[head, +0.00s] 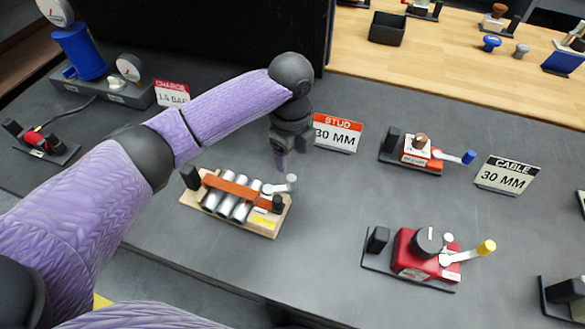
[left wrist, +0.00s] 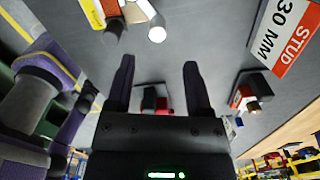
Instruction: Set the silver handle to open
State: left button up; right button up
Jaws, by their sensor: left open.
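The silver handle (head: 283,185) is a short pale lever with an upright silver knob. It sits at the right end of a wooden-based valve unit (head: 188,200) with several silver cylinders under an orange bar. My left gripper (head: 281,162) points down just above and behind the handle in the head view, open and empty. In the left wrist view its two fingers (left wrist: 158,66) are spread apart. The knob of the silver handle (left wrist: 157,34) shows beyond the fingertips, roughly centred on the gap. I see no contact. My right gripper is not in view.
A STUD 30 MM sign (head: 337,134) stands just right of my left gripper. A blue-tipped valve (head: 418,153), a CABLE sign (head: 505,176) and a red yellow-tipped valve (head: 428,255) stand further right. A gauge unit (head: 110,85) is back left. Grey table around the wooden unit is clear.

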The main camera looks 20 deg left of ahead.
aim_at(291, 178)
pick_arm(q)
jog(key=f+b, duration=0.1)
jog(key=f, duration=0.3)
jog(key=f+b, duration=0.1)
jog(key=f, duration=0.3)
jog(key=shift+s+d+f, duration=0.1)
jog(key=shift+s+f, duration=0.1)
grip_shut()
